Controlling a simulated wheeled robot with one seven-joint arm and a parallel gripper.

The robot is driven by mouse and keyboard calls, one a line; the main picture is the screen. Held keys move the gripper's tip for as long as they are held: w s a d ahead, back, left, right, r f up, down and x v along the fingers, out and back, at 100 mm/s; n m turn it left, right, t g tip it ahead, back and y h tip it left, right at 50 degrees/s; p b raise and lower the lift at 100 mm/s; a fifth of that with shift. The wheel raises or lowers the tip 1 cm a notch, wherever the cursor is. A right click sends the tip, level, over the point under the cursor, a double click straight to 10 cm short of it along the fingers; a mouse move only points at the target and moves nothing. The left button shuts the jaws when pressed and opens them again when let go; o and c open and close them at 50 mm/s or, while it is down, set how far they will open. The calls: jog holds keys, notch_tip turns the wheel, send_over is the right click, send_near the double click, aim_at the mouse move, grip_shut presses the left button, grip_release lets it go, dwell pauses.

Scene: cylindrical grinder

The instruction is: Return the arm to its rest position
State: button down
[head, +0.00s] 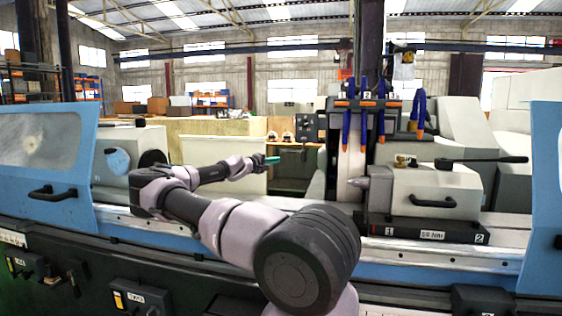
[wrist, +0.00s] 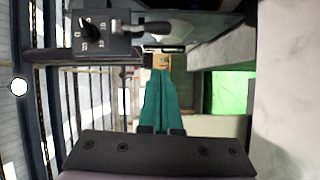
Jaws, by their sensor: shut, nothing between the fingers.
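My gripper (head: 272,160) shows small in the head view, at the end of my arm, which reaches over the bed of the grinder. Its teal fingers also show in the wrist view (wrist: 162,100), lying together with nothing between them. The gripper is in the air and appears apart from the machine parts around it. My arm bends at the left near the headstock (head: 118,165) and comes back toward the middle of the picture.
A tailstock block (head: 437,190) with a black lever stands right of my gripper, beside blue coolant nozzles (head: 364,115). Blue doors stand at the left (head: 45,165) and right (head: 545,190). A control box with a knob (wrist: 95,32) shows in the wrist view.

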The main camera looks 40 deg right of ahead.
jog(key=shift+a, duration=0.25)
jog(key=shift+s, duration=0.1)
dwell(0.3)
jog(key=s+a+f+m+g+y, duration=0.15)
jog(key=s+m+y, duration=0.25)
jog(key=s, duration=0.4)
jog(key=s+f+m+g+y, duration=0.25)
jog(key=s+m+y, duration=0.2)
jog(key=s, duration=0.35)
jog(key=s+a+r+t+y, duration=0.1)
jog(key=s+a+r+y, duration=0.25)
jog(key=a, duration=0.55)
jog(key=s+a+r+t+y, duration=0.25)
jog(key=a+r, duration=0.25)
jog(key=a, duration=0.4)
jog(key=s+a+r+t+y, duration=0.1)
jog(key=s+a+r+y, duration=0.25)
jog(key=a, duration=0.45)
jog(key=s+a+r+n+t, duration=0.1)
jog(key=s+a+r, duration=0.3)
jog(key=s+a, duration=0.4)
jog(key=s+a+r+n+t+y, duration=0.1)
jog(key=s+a+r, duration=0.3)
jog(key=s+a, duration=0.4)
jog(key=shift+s+r+t, duration=0.3)
jog(key=shift+s+t, duration=0.05)
jog(key=shift+s, duration=0.1)
